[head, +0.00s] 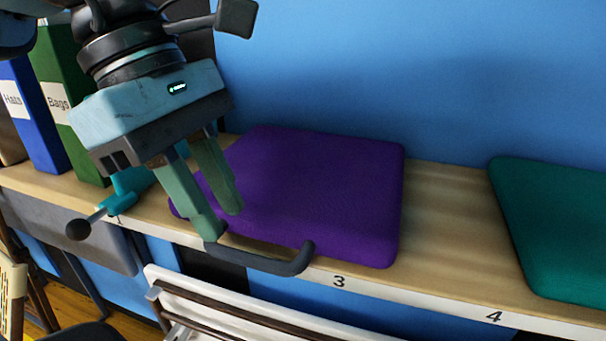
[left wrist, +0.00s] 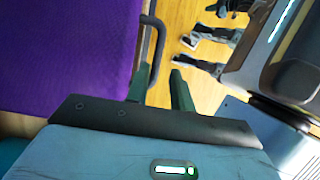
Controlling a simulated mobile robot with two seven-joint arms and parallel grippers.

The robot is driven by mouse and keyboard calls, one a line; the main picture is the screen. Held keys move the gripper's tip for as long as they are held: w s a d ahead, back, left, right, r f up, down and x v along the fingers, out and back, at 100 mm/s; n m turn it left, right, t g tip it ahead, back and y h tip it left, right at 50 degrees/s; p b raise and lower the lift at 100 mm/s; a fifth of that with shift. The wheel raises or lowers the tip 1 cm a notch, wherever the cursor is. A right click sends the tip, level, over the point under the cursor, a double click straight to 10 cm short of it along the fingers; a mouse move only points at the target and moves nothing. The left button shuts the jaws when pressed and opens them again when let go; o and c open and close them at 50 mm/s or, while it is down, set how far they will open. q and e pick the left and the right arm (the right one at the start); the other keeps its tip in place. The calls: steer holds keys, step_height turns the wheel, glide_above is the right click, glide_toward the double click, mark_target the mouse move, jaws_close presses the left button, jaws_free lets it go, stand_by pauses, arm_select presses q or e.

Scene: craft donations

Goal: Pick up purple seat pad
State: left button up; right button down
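The purple seat pad (head: 320,190) lies flat on the wooden shelf, with a dark handle (head: 262,262) sticking out from its front edge. The pad also shows at the upper left of the left wrist view (left wrist: 65,50), with its handle (left wrist: 152,42) beside it. My left gripper (head: 221,224) comes down over the pad's left front part, close to the handle's left end. Its two green fingers are apart, with the handle near the fingertips in the left wrist view (left wrist: 161,70). I cannot tell whether they touch it. My right gripper is not in view.
The shelf (head: 440,210) carries number labels. A green pad (head: 560,225) lies to the right. Binders, one green (head: 72,100) and one blue (head: 32,120), stand at the left, near a teal item (head: 128,188). A white slatted chair (head: 240,318) is below the shelf's front edge.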

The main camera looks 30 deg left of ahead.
mark_target(244, 253)
arm_select(q)
steer(key=shift+w+d+f, duration=0.15)
steer(key=shift+f, duration=0.2)
steer(key=shift+x, duration=2.6)
steer(key=shift+c, duration=0.2)
jaws_close()
